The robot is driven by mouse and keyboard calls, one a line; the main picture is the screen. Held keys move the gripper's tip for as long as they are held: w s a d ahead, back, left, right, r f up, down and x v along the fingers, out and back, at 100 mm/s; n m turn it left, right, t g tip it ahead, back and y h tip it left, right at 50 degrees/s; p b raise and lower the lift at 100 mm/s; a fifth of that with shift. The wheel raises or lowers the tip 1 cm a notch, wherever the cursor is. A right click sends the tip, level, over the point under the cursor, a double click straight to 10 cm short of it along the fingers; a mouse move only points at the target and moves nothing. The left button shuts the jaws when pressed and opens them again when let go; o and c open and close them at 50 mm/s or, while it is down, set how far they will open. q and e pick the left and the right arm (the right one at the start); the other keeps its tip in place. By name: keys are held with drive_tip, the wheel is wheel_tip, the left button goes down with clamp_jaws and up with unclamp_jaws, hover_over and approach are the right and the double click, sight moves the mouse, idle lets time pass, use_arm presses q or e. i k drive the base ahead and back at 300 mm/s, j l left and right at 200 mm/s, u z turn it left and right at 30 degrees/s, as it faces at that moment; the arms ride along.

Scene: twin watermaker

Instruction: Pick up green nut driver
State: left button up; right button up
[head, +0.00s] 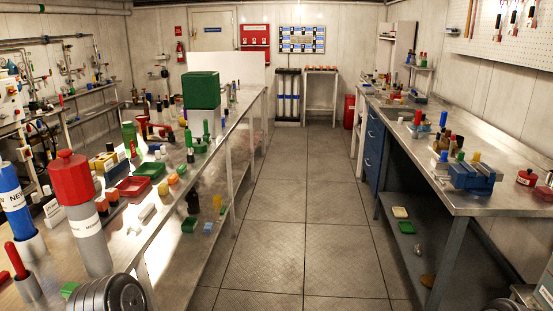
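Several small green-handled upright tools could be the green nut driver; I cannot tell which at this size. On the left bench one green-handled tool (188,138) stands mid-bench, and another (206,129) stands just to its right, nearer the aisle. A green-topped item (460,157) also stands on the right bench, by a blue vise-like block. Neither of my grippers shows in the head view, so I cannot see whether they hold anything.
The left bench (150,232) is crowded with bottles, red and green trays (151,169) and a large green box (201,90). A tall red-capped grey bottle (88,215) stands at its near end. The right bench (500,196) also holds tools. The tiled aisle (303,200) is clear.

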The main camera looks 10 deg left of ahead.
sight(188, 134)
drive_tip(key=i+u, duration=0.15)
drive_tip(key=i, duration=0.3)
drive_tip(key=i+l+u, duration=0.15)
drive_tip(key=i, duration=0.3)
drive_tip(key=i+l+u, duration=0.15)
drive_tip(key=i, duration=0.25)
drive_tip(key=i+l+u, duration=0.1)
drive_tip(key=i, duration=0.35)
drive_tip(key=i+l+u, duration=0.15)
drive_tip(key=i+l, duration=0.15)
drive_tip(key=i+l+u, duration=0.95)
drive_tip(key=l, duration=0.2)
drive_tip(key=l+u, duration=0.25)
drive_tip(key=i+l+u, duration=0.2)
drive_tip(key=l, duration=0.3)
drive_tip(key=l+u, duration=0.25)
drive_tip(key=l, duration=0.75)
